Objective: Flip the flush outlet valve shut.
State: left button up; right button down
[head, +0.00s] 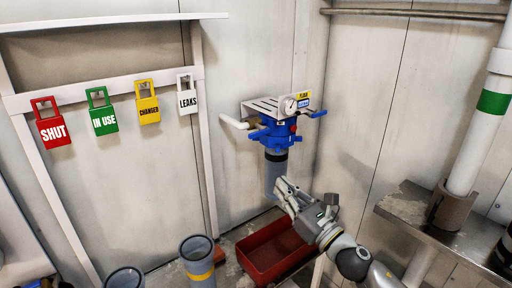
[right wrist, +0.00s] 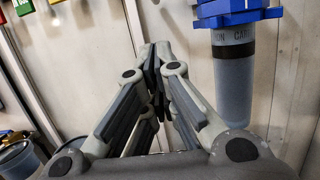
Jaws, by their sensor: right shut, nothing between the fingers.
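A blue filter head (head: 276,132) with a grey cylinder (head: 275,172) below it is mounted at the back wall. A blue lever (head: 318,113) sticks out at its right, beside a small yellow and blue label (head: 302,99). Another blue lever (head: 257,134) shows at its left front. I cannot tell which one is the flush outlet valve. My right gripper (head: 281,184) is shut and empty, in front of the cylinder and below the head. In the right wrist view its fingertips (right wrist: 160,52) meet, left of the cylinder (right wrist: 231,85) and apart from it. My left gripper is not in view.
A round gauge (head: 289,106) and a white pipe (head: 234,122) adjoin the filter head. A red tray (head: 273,250) lies below. Grey cylinders (head: 197,258) stand at the front. A metal shelf (head: 425,215) with a white pipe (head: 478,140) is at right. Coloured tags (head: 102,118) hang at left.

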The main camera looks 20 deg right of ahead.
aim_at(258, 132)
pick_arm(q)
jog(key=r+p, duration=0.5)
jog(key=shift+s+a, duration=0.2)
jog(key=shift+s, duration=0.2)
pick_arm(e)
jog(key=w+a+r, duration=0.3)
jog(key=w+r, duration=0.3)
jog(key=w, duration=0.3)
jog(key=shift+a+r, duration=0.2)
jog(key=shift+r, duration=0.05)
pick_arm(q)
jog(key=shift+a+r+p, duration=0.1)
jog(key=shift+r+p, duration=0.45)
pick_arm(e)
jog(key=shift+s+a+r+m+h, duration=0.1)
jog(key=shift+a+r+m+h, duration=0.1)
jog(key=shift+m, duration=0.3)
jog(key=shift+s+a+r+m+h, duration=0.1)
jog(key=shift+m+h, duration=0.1)
jog(key=shift+m, duration=0.3)
